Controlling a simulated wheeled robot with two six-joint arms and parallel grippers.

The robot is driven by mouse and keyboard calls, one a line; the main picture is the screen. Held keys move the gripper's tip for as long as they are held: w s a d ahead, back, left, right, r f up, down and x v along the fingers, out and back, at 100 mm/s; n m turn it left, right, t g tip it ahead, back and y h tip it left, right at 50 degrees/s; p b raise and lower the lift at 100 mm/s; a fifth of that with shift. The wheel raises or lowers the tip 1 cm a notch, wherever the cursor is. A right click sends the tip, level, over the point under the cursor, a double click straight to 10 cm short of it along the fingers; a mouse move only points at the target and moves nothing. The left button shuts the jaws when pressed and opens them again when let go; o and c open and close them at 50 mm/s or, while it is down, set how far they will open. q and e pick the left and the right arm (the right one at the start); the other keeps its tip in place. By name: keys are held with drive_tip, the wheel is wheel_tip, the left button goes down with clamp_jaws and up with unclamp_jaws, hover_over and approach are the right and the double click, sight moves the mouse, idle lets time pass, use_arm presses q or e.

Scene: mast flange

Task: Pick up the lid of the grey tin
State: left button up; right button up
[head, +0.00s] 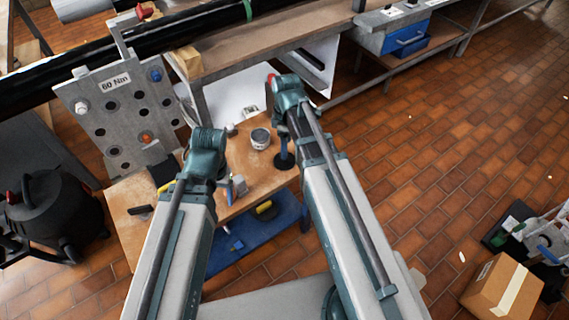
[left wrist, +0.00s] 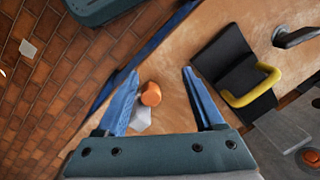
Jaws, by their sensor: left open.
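The grey tin (head: 260,138) stands upright on the wooden workbench, in the middle of the head view. Its round top looks dark; I cannot tell the lid from the tin's body at this size. My left gripper (head: 231,188) is low over the bench's front part, nearer to me than the tin and to its left. In the left wrist view its blue fingers (left wrist: 165,92) are spread, with an orange-capped piece (left wrist: 151,94) showing between them. The tin is not in that view.
A black piece with a yellow handle (left wrist: 250,85) lies beside the left gripper. A perforated grey flange plate (head: 118,112) stands at the bench's left. A blue lower shelf (head: 265,238) is under the bench. Open brick floor (head: 450,130) lies to the right.

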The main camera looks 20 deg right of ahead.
sight(283, 165)
use_arm(q)
drive_tip(key=shift+f, duration=0.1)
use_arm(e)
drive_tip(key=shift+f, duration=0.1)
use_arm(q)
wheel_tip(283, 165, down, 5)
drive_tip(key=b, duration=0.5)
use_arm(e)
drive_tip(key=f, duration=0.3)
drive_tip(key=w+f, duration=0.1)
drive_tip(key=f, duration=0.1)
drive_tip(key=shift+a, duration=0.15)
clamp_jaws()
